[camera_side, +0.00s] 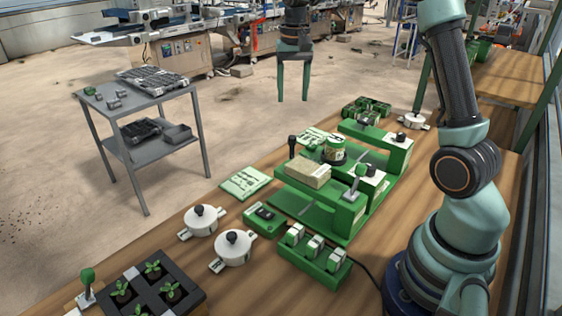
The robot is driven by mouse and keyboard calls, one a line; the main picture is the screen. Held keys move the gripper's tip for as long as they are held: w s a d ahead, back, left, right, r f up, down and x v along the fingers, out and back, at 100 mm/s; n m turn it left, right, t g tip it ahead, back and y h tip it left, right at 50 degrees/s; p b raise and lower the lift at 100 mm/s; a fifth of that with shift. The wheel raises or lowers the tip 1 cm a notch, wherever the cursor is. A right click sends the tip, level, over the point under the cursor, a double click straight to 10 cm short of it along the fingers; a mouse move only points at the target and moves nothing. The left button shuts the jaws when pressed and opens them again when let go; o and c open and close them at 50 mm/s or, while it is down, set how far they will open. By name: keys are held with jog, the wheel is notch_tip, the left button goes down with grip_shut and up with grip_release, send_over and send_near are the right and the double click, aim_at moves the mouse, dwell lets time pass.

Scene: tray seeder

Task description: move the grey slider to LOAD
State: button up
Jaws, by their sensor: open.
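A green tray seeder (322,222) stands on the wooden bench in the middle of the view. A small grey piece with an upright handle (355,184) sits on its front right block and may be the grey slider; I cannot tell for sure. No LOAD mark can be read at this size. My gripper (293,98) hangs at the top centre, fingers pointing down and apart, with nothing between them. It is well above and apart from the seeder, touching nothing.
A grey cart (150,95) stands left of the bench.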

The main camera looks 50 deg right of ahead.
aim_at(292, 136)
jog(key=f, duration=0.8)
jog(key=d+f, duration=0.1)
jog(key=f, duration=0.4)
jog(key=shift+w, duration=0.3)
grip_shut()
dwell(1.0)
